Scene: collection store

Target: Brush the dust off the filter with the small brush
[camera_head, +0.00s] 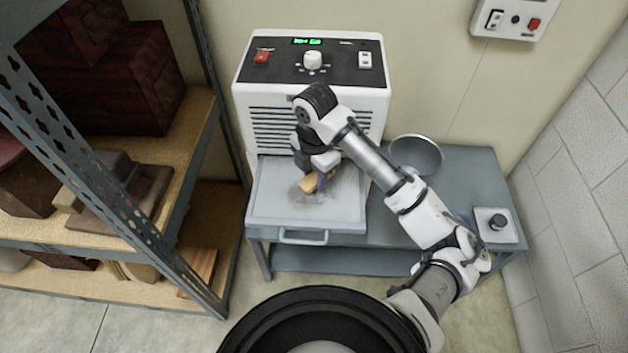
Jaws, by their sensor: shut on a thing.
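The filter (270,207) lies in a pulled-out drawer at the front of a white machine. Its surface is pale, with a grey-brown dusty patch near its middle. My gripper (317,176) is over the middle of the filter, pointing down. It is shut on the small brush (308,184), whose tan wooden part shows below the gripper. The brush's lower end is at the dusty patch. I cannot tell whether the bristles touch the filter. My gripper hides part of the brush and the filter behind it.
The white machine (256,97) stands on a grey table (469,165) against the wall. A metal bowl (416,154) is right of it, and a small plate with a black knob (497,222) is farther right. A metal shelf (160,225) stands close on the left. The drawer handle (303,238) juts forward.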

